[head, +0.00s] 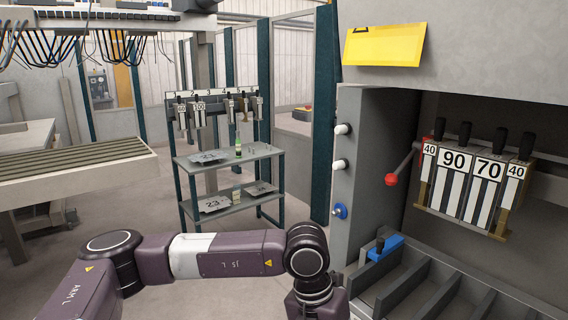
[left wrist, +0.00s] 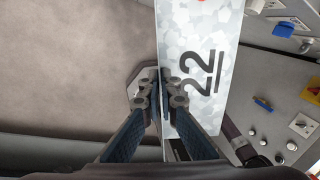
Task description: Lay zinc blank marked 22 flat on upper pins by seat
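The zinc blank marked 22 (left wrist: 203,60) shows in the left wrist view as a mottled pale grey sheet with large black digits. My left gripper (left wrist: 158,82) has its two fingers closed on the blank's edge, one finger on each side. The far end of the blank runs out of the top of that view. In the head view my left arm comes in from the left, but its gripper and the blank are out of frame. My right gripper shows in neither view. I cannot clearly make out the upper pins or the seat.
A two-shelf stand (head: 228,203) at the back holds a numbered sheet (head: 208,157) above and one marked 23 (head: 213,204) below. The bender at right has tools marked 40, 90 (head: 455,161), 70, 40, a red-knobbed lever (head: 392,179) and slotted bays. Open floor lies between.

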